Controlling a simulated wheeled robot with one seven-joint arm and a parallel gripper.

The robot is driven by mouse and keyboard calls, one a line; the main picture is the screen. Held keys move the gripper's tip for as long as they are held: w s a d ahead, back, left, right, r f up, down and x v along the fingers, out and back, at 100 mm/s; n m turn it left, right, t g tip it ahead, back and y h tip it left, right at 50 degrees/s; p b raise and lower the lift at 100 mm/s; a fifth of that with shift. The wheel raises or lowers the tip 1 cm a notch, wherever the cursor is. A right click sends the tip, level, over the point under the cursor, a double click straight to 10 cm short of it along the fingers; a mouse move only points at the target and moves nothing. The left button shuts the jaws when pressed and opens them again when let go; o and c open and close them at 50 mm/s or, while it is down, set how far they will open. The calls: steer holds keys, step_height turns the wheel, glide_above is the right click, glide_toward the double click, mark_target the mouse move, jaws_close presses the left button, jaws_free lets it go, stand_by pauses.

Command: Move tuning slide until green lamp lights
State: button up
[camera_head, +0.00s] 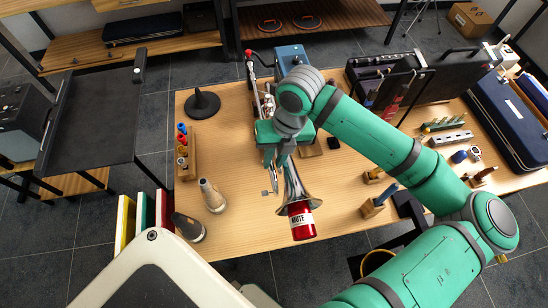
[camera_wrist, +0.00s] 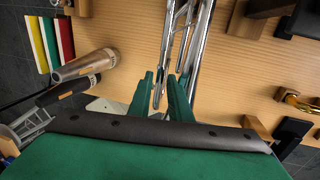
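A silver trumpet (camera_head: 291,184) lies over the wooden table, its flared bell toward the front. A red mute (camera_head: 302,221) labelled "MUTE" sits at the bell. In the wrist view, its silver tubes (camera_wrist: 190,45) run down between and behind my fingers. A narrow silver tube end (camera_wrist: 158,93), seemingly part of the slide, shows between the fingertips. My gripper (camera_head: 276,160) is over the trumpet, and its two green fingers (camera_wrist: 164,92) stand apart. I see no clear grip on the tube. My gripper and arm hide much of the trumpet. No lit green lamp can be made out.
A blue box (camera_head: 291,56) and a red-knobbed lever (camera_head: 249,53) stand at the table's back. A black round stand (camera_head: 202,103), a wooden rack (camera_head: 186,155) and a microphone (camera_head: 213,196) are on the left. Open black cases (camera_head: 380,75) and small tool holders crowd the right.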

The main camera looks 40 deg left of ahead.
step_height(320, 180, up, 11)
steer(key=w+d, duration=0.1)
steer(key=shift+w+f, duration=0.2)
steer(key=shift+w, duration=0.05)
stand_by(0.3)
steer(key=shift+d, duration=0.1)
